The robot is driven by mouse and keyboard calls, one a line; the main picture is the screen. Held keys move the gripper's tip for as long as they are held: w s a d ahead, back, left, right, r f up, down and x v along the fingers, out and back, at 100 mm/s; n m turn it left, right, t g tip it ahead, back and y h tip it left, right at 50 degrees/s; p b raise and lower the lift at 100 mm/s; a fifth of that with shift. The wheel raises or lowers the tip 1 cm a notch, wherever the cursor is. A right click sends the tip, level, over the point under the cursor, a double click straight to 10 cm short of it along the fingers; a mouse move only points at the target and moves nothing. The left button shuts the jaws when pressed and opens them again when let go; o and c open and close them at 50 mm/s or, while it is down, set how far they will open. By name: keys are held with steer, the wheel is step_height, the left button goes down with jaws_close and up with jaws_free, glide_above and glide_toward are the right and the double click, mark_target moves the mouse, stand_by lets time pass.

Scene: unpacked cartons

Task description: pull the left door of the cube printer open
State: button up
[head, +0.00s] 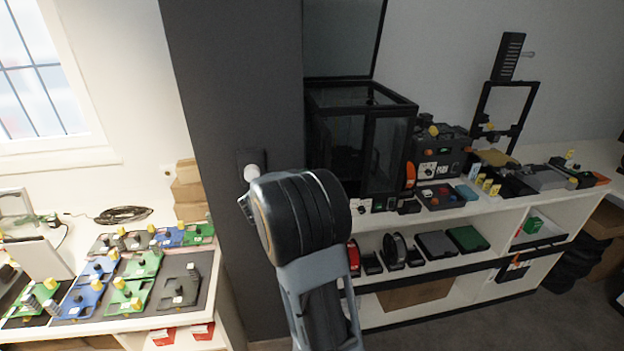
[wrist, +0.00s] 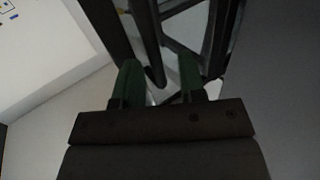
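The cube printer (head: 366,112) is a black-framed box with dark clear panels, standing on the white shelf unit in the head view. Its left front panel (head: 342,140) looks closed, though my arm hides the lower left part. My gripper is hidden behind my arm in the head view. In the wrist view my gripper (wrist: 160,82) shows two green fingers standing apart. A dark bar (wrist: 152,62) of a black frame reaches down between or just beyond the fingertips. I cannot tell whether it touches them.
A tall panel (head: 341,38) rises above the printer. A control box (head: 436,150) and small parts crowd the shelf to its right. A dark pillar (head: 232,120) stands to the left, and a white table (head: 130,318) with coloured trays stands beyond it.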

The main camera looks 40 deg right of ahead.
steer(key=a+b, duration=0.2)
steer(key=a, duration=1.1)
steer(key=shift+s+a+b, duration=0.2)
steer(key=shift+s+b, duration=0.05)
steer(key=shift+b, duration=0.1)
